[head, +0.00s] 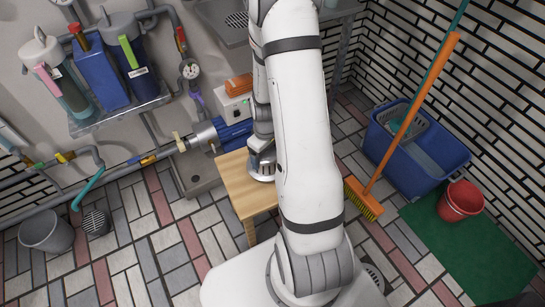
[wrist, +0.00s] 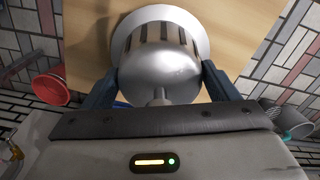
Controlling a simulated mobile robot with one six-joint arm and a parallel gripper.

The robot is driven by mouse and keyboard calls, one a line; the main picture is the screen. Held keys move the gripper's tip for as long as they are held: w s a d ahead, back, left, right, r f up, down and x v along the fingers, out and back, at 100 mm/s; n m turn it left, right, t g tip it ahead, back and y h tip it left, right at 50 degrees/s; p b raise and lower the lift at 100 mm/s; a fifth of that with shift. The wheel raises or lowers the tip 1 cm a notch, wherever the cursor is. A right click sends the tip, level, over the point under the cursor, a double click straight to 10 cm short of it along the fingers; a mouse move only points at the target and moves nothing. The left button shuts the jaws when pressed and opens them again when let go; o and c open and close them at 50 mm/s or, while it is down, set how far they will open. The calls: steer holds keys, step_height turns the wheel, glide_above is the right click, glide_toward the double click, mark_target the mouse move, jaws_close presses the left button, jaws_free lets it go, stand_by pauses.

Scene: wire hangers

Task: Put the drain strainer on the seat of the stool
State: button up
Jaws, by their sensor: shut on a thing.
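The drain strainer (wrist: 160,62) is a silver metal basket with dark slots, a wide pale rim and a small stem. My gripper (wrist: 160,82) is shut on it, one finger on each side. The stool's wooden seat (wrist: 85,30) lies behind the strainer in the wrist view. In the head view the seat (head: 238,185) is largely clear on its left, and my arm hides its right part. The strainer (head: 261,177) shows just left of my arm, over the seat's upper part. I cannot tell whether it touches the seat.
A blue pump (head: 232,133) and a white box (head: 232,106) stand behind the stool. A blue mop bucket (head: 440,160), an orange broom (head: 410,115) and a red bucket (head: 460,202) are at right. A grey bucket (head: 47,232) is at left.

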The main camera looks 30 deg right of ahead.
mark_target(266, 159)
steer(key=shift+f+b, duration=0.3)
steer(key=shift+f, duration=1.1)
steer(key=shift+f, duration=0.15)
steer(key=o, duration=1)
